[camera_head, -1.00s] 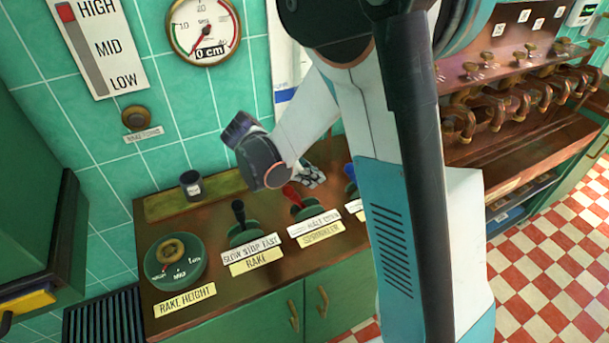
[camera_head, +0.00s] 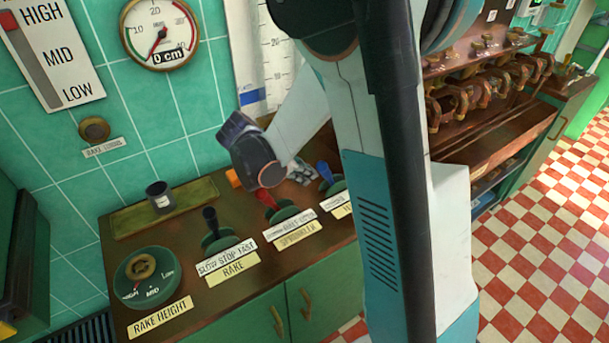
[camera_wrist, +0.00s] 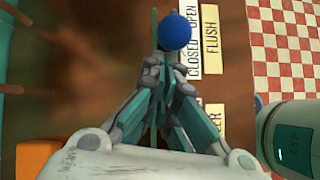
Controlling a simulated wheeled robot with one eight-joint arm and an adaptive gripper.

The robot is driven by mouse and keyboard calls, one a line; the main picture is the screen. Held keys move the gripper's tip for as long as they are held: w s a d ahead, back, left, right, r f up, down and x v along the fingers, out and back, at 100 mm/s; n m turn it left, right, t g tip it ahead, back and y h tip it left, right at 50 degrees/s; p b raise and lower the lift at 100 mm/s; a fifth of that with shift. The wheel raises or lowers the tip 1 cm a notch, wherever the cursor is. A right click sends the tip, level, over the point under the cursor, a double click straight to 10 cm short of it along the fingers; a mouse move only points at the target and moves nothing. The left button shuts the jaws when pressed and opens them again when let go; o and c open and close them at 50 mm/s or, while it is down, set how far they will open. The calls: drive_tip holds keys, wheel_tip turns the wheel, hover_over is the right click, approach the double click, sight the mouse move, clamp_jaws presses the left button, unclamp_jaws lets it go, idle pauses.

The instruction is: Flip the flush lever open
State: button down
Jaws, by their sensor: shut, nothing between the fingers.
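The flush lever has a blue knob (camera_head: 325,170) and stands at the right end of the row of levers on the brown counter. In the wrist view its round blue knob (camera_wrist: 174,31) is just beyond my fingertips, beside a label reading CLOSED and OPEN. A yellow FLUSH label (camera_wrist: 213,31) lies next to that one. My gripper (camera_head: 304,172) is shut and empty, just left of the blue lever in the head view. In the wrist view my gripper (camera_wrist: 164,62) overlaps the knob's near edge; I cannot tell whether they touch. The lever's base is partly hidden.
The red sprinkler lever (camera_head: 266,199) is just left of and below my gripper. The black rake lever (camera_head: 210,219) and rake height dial (camera_head: 147,276) are further left. A dark cup (camera_head: 161,197) stands behind them. Checkered floor (camera_head: 545,240) is open at the right.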

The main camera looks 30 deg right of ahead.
drive_tip(key=shift+r, duration=0.15)
drive_tip(key=shift+d+r+y+p, duration=0.2)
drive_tip(key=shift+d+y+p, duration=0.1)
drive_tip(key=shift+y+p, duration=0.1)
drive_tip(key=d+r+y+p, duration=0.3)
drive_tip(key=d+y+p, duration=0.1)
drive_tip(key=d, duration=0.6)
drive_tip(key=shift+w+d+r+y+p, duration=0.2)
drive_tip(key=shift+d+r+y+p, duration=0.1)
drive_tip(key=shift+y, duration=0.4)
drive_tip(key=shift+d, duration=0.1)
